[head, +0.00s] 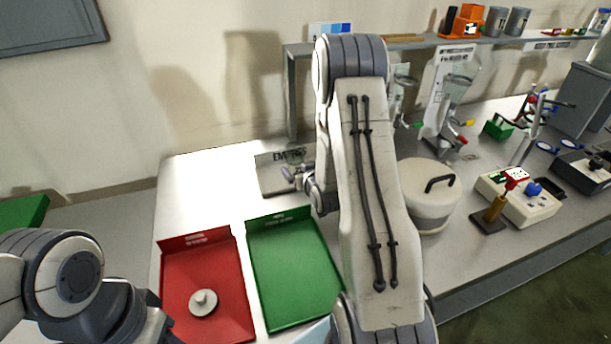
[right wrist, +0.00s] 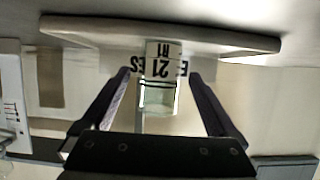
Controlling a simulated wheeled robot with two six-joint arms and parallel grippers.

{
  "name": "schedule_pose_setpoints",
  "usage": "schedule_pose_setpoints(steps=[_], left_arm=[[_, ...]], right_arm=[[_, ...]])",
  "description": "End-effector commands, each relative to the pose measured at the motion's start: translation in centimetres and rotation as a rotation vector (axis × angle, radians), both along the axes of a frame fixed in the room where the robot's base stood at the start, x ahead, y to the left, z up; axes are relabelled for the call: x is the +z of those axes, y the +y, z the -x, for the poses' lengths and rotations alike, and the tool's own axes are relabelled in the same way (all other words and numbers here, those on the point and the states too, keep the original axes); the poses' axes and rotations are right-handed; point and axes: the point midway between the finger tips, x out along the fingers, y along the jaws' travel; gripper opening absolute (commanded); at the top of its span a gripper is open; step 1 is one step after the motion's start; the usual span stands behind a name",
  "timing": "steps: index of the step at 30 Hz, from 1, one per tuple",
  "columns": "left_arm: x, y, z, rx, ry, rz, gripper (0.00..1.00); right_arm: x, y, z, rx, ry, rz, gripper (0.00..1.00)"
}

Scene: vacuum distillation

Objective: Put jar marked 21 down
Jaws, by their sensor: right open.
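The jar marked 21 (right wrist: 158,92) shows in the right wrist view as a small clear glass jar with a white label reading 21 R1. That view is upside down. My right gripper (right wrist: 160,78) is open, with one finger on each side of the jar and a visible gap to both. Behind the jar is a pale holder (right wrist: 225,50) with partly hidden lettering. In the head view my right gripper (head: 292,174) is at this holder (head: 272,180), marked EMPTIES; the jar is not clear there. My left gripper (head: 158,325) is low at the left, its fingers unclear.
A red tray (head: 180,290) holding a grey round knobbed piece (head: 203,302) and a green tray (head: 290,275) lie in front. A white lidded pot (head: 428,200) stands right of my right arm. Glassware and a control box (head: 520,205) are further right. The white bench (head: 190,200) is clear left of the holder.

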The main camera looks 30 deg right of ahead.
Motion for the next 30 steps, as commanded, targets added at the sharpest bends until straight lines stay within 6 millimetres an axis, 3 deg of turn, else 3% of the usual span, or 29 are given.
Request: schedule_pose_setpoints(steps=[7, 9, 16, 26, 30], left_arm=[[-0.4, 0.0, 0.0, 0.0, 0.001, -0.001, 0.5], [1.3, 0.0, 0.0, 0.0, 0.001, -0.001, 0.5], [3.6, 0.0, 0.0, 0.0, 0.0, 0.0, 0.5], [4.3, 0.0, 0.0, 0.0, 0.0, 0.0, 0.5], [4.3, 0.0, 0.0, 0.0, 0.0, 0.0, 0.5]], right_arm=[[2.0, 1.2, 4.5, 0.0, 0.0, -0.001, 0.94], [2.5, 1.3, 4.8, 0.002, 0.006, -0.002, 0.94], [3.0, 1.6, 6.2, 0.001, 0.005, -0.002, 0.94], [2.9, 1.8, 6.7, 0.002, 0.001, 0.0, 0.94], [3.2, 3.1, 6.2, 0.033, 0.029, 0.002, 0.94]])
